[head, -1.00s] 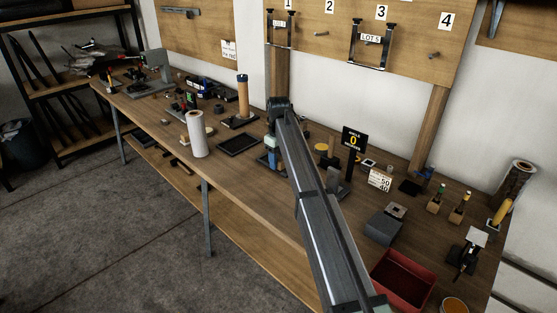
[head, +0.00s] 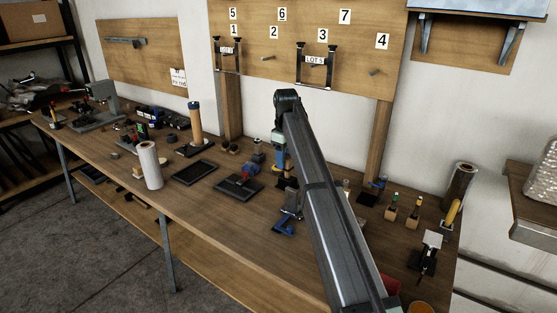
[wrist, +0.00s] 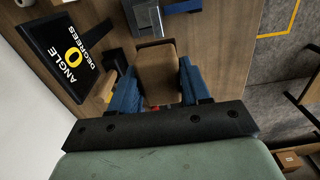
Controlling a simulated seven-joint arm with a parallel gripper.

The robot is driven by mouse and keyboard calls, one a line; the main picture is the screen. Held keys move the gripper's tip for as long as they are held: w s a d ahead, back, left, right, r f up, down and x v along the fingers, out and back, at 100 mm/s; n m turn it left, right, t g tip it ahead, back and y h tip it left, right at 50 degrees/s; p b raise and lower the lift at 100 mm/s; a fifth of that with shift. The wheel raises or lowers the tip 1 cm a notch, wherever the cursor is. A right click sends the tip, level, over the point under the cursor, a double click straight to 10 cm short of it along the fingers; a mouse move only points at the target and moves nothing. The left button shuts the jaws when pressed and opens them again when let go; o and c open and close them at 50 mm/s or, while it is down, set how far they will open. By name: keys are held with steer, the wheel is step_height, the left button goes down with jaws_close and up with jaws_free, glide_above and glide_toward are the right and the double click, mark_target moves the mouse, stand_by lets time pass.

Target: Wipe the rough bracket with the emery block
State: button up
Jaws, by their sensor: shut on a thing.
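My gripper (wrist: 157,82) is shut on a brown block (wrist: 157,68), which looks like the emery block, between its blue fingers. Just beyond the block in the wrist view is a grey metal piece (wrist: 147,19), likely the rough bracket, beside blue bars like those of a vise. Whether block and metal touch I cannot tell. In the head view my gripper (head: 279,160) hangs over the bench, partly hidden by my arm, and the block cannot be made out. A grey and blue vise-like fixture (head: 287,217) stands nearer the bench's front edge.
A black sign reading "ANGLE 0 DEGREES" (wrist: 70,55) stands close by my gripper. Bottles on wooden blocks (head: 402,210) stand at right.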

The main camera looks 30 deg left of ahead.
step_height(320, 180, down, 7)
steer(key=shift+d+f, duration=0.5)
steer(key=shift+c, duration=0.3)
steer(key=shift+s+d, duration=0.1)
steer(key=shift+d, duration=2.5)
steer(key=shift+a, duration=3.05)
steer(key=shift+r, duration=4)
